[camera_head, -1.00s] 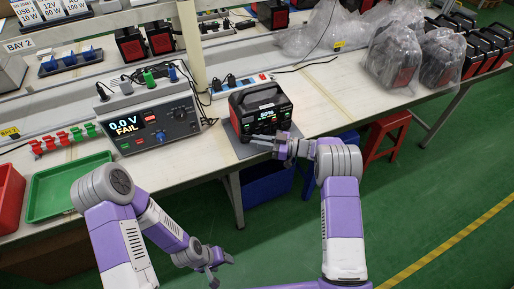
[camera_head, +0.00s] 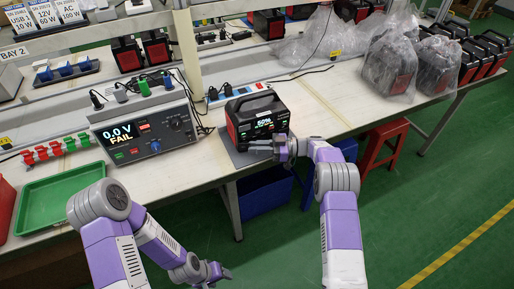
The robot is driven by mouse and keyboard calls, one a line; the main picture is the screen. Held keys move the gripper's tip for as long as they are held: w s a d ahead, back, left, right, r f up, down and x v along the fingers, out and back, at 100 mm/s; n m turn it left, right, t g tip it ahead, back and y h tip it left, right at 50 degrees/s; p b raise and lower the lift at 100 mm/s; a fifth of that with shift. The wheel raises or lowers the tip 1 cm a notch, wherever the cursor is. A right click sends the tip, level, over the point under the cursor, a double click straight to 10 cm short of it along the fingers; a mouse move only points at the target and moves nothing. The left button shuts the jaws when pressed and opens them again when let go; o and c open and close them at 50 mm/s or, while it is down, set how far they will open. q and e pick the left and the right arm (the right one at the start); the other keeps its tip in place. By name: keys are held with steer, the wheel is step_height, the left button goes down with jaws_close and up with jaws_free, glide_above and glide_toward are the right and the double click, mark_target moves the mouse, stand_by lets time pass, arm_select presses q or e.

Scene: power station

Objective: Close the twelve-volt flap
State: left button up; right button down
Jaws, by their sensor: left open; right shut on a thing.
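My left gripper (camera_head: 222,274) is open and empty, low over the floor in front of the bench, well apart from the power station.
A tester (camera_head: 148,132) showing 0.0 V FAIL stands left of the power station, with cables behind. A green tray (camera_head: 62,197) and colored clips lie further left. Bagged units (camera_head: 390,62) stand at the right. A red stool (camera_head: 384,143) and a blue bin (camera_head: 265,192) are below.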

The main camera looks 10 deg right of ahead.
steer(key=c, duration=1.2)
jaws_free()
steer(key=shift+s+a, duration=0.1)
steer(key=shift+a, duration=0.05)
steer(key=shift+o, duration=0.2)
steer(key=shift+r, duration=0.1)
steer(key=shift+r, duration=0.1)
